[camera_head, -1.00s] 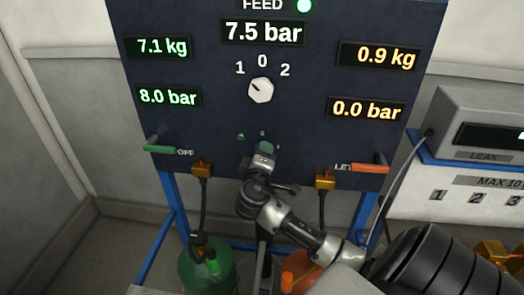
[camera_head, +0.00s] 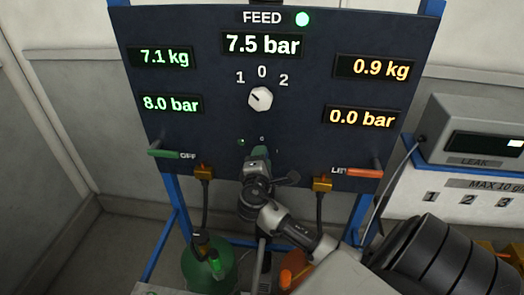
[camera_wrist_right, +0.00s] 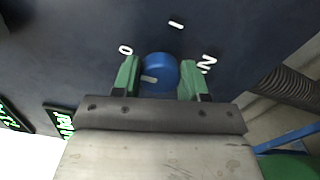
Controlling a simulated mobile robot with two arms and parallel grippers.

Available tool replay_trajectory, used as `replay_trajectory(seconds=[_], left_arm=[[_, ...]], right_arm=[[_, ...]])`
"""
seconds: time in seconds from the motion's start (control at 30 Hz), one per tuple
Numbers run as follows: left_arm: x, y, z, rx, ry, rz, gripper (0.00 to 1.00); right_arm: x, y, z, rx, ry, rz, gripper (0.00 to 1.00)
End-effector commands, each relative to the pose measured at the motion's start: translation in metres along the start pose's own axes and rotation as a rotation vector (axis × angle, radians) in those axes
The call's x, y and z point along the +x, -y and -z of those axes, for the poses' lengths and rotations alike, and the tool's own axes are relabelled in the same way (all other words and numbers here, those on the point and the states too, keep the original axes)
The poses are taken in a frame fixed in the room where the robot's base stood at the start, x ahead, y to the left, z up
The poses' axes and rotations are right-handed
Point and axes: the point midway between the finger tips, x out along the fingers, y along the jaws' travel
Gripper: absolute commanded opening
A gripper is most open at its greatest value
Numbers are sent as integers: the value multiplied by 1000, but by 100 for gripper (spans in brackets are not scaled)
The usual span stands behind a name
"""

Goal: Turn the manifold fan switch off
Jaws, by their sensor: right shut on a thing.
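The fan switch looks like a blue round knob (camera_wrist_right: 160,74) on the dark panel in the right wrist view, with a pale pointer mark on its left part. White marks 0, I and 2 stand around it: 0 at upper left, I above, 2 at right. The mark points roughly left, below the 0. My right gripper (camera_wrist_right: 161,80) has its green fingers on both sides of the knob, shut on it. In the head view my right gripper (camera_head: 259,156) covers the knob at the panel's lower middle. My left gripper is not in view.
A white selector knob (camera_head: 260,99) sits higher on the panel (camera_head: 215,130). A green lever (camera_head: 163,154) and an orange lever (camera_head: 365,172) stick out at the lower corners. Cables and a green bottle (camera_head: 209,270) are below. A leak meter (camera_head: 478,140) stands at right.

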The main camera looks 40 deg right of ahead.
Motion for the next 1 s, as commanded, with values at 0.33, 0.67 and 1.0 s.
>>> replay_trajectory(seconds=[0.33, 0.67, 1.0], left_arm=[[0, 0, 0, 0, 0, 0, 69], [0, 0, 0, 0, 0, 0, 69], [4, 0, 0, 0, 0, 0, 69]], right_arm=[[-1, 2, 1, -16, -2, 3, 20], [0, 1, 0, -14, -1, 2, 69], [-9, 2, 1, -10, -2, 1, 69]])
